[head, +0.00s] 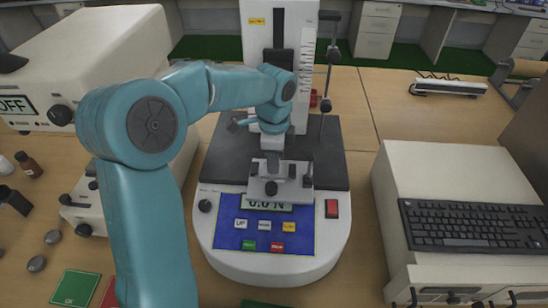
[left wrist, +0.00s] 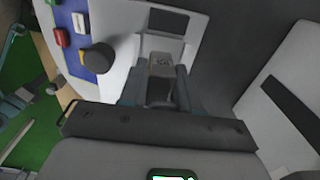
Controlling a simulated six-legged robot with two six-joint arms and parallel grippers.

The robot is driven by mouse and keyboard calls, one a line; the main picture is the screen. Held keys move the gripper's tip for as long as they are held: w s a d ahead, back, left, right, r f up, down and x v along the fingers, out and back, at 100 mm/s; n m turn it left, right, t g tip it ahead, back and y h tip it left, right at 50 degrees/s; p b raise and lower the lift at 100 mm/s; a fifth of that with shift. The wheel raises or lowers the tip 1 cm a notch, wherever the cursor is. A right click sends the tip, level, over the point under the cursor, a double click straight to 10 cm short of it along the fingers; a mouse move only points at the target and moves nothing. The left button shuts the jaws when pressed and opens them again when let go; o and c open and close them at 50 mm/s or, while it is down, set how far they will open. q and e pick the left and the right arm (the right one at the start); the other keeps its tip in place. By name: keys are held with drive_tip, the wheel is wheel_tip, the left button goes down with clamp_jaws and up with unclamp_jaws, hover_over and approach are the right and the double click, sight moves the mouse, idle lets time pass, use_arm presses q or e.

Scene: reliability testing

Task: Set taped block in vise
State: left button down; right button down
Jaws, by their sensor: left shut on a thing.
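The silver vise (head: 300,183) with dark knobs sits on the front of the test stand's dark base plate (head: 220,158), just behind the display. My left gripper (head: 271,152) points down directly over the vise. In the left wrist view its fingers (left wrist: 160,92) are shut on a small grey block (left wrist: 160,66). The fingers and the vise hide most of the block in the head view, and I cannot make out the tape clearly. I cannot tell whether the block touches the vise. My right gripper is not in view.
The test stand has a white column (head: 255,42) behind the gripper and a blue button panel (head: 262,238) in front. A beige box with a black keyboard (head: 470,224) stands right; a large beige instrument (head: 95,50) stands left. Free table lies back right.

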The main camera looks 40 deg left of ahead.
use_arm(q)
drive_tip(key=shift+s, duration=0.1)
drive_tip(key=c, duration=0.8)
unclamp_jaws()
drive_tip(key=shift+f, duration=0.1)
wheel_tip(320, 180, up, 12)
drive_tip(key=shift+r, duration=0.1)
drive_tip(key=shift+d+r, duration=0.1)
